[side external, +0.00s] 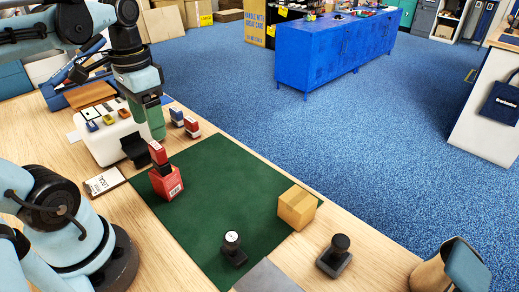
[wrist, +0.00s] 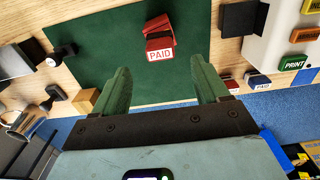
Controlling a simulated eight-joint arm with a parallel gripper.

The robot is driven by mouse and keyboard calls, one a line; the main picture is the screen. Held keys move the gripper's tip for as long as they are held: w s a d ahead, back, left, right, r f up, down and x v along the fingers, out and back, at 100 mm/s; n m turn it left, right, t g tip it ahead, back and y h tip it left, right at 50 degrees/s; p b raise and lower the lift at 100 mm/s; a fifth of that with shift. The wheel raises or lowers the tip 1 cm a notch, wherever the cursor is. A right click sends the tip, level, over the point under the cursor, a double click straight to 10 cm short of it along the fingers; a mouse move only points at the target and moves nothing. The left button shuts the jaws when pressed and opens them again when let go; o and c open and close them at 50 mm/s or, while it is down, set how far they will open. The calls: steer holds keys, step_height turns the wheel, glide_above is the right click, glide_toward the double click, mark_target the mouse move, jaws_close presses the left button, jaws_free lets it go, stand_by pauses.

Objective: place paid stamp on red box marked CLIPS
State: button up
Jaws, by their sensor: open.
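The red box (side external: 167,184) stands on the green mat, near its left edge, with a white label on its side; I cannot read the word on it. A red and black stamp (side external: 158,153) rests on top of the box, upright or nearly so. In the wrist view the stamp's white label reads PAID (wrist: 160,55), and red surfaces show behind it; where stamp ends and box begins is unclear there. My gripper (side external: 154,136) is open and empty, above and behind the stamp. Its green fingers (wrist: 164,82) are spread apart and clear of the stamp.
A white stand with small stamps (side external: 110,140) is left of my gripper. Two stamps (side external: 185,122) stand near the table's far edge. A cardboard box (side external: 297,207) and black-knobbed stamps (side external: 232,248) (side external: 335,255) are at front right. The mat's middle (side external: 220,190) is clear.

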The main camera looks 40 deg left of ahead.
step_height(320, 180, up, 2)
steer(key=shift+r, duration=0.25)
steer(key=w+d+f+t, duration=0.6)
steer(key=w+d+t, duration=0.1)
steer(key=w+d, duration=0.1)
steer(key=shift+f, duration=0.4)
